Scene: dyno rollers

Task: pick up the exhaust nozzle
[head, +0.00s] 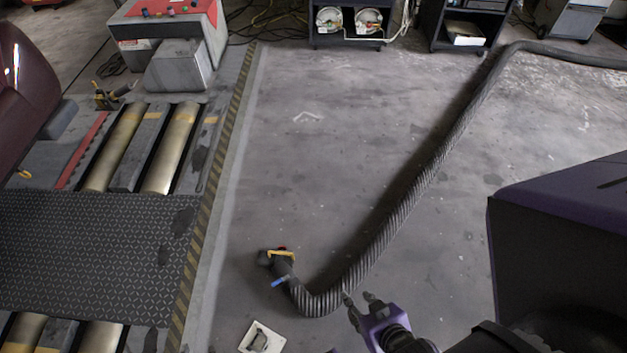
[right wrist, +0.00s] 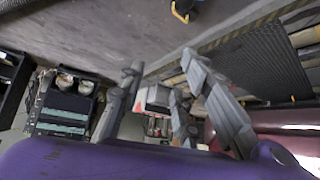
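The exhaust nozzle (head: 268,259) lies on the floor at the end of the grey ribbed hose (head: 400,200), left of centre in the head view. It is dark with a yellow handle, a red spot and a blue lever close by. A dark and yellow part at the top edge of the right wrist view (right wrist: 182,11) looks like the nozzle. My right gripper (head: 357,296) is open and empty, to the right of and nearer than the nozzle, by the hose's bend in the picture. Its parted fingers also show in the right wrist view (right wrist: 160,80). My left gripper is not in view.
The dyno platform (head: 90,245) with its rollers (head: 170,150) fills the left, bordered by a striped edge. A dark red car (head: 25,95) stands there. A white plate (head: 250,335) lies below the nozzle. Carts (head: 345,22) stand at the back.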

